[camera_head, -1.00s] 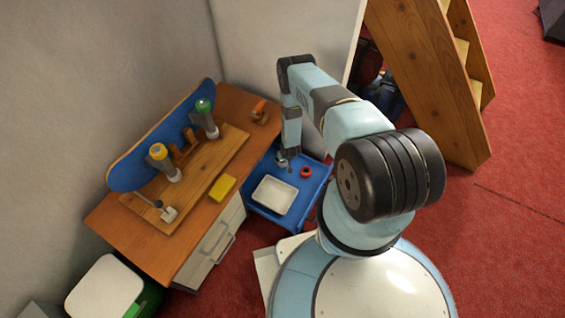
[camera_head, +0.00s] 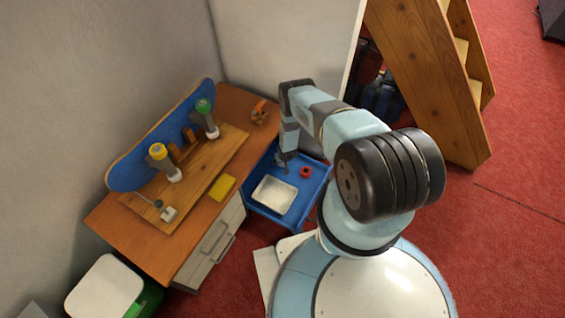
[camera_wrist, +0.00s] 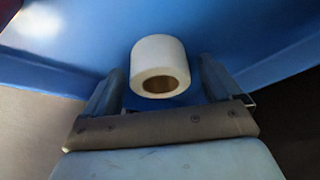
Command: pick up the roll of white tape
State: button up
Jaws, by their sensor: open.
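The roll of white tape (camera_wrist: 157,54) is in the wrist view, against a blue surface, with its brown-lined hole facing my camera. The two fingers of my gripper (camera_wrist: 160,78) are spread apart on either side of it. I see a gap on the right; contact on either side cannot be told. In the head view my gripper (camera_head: 286,168) points down into the blue tray (camera_head: 318,187). The tape cannot be made out there, as my gripper and wrist cover that spot.
A red ring (camera_head: 306,172) lies just right of my gripper in the blue tray. A shallow white tray (camera_head: 273,195) lies in front. The wooden bench (camera_head: 133,232) on the left holds a blue board (camera_head: 133,174), clamps and a yellow block (camera_head: 222,187). A wall stands behind.

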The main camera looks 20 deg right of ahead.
jog(key=shift+c, duration=0.2)
jog(key=c, duration=1.1)
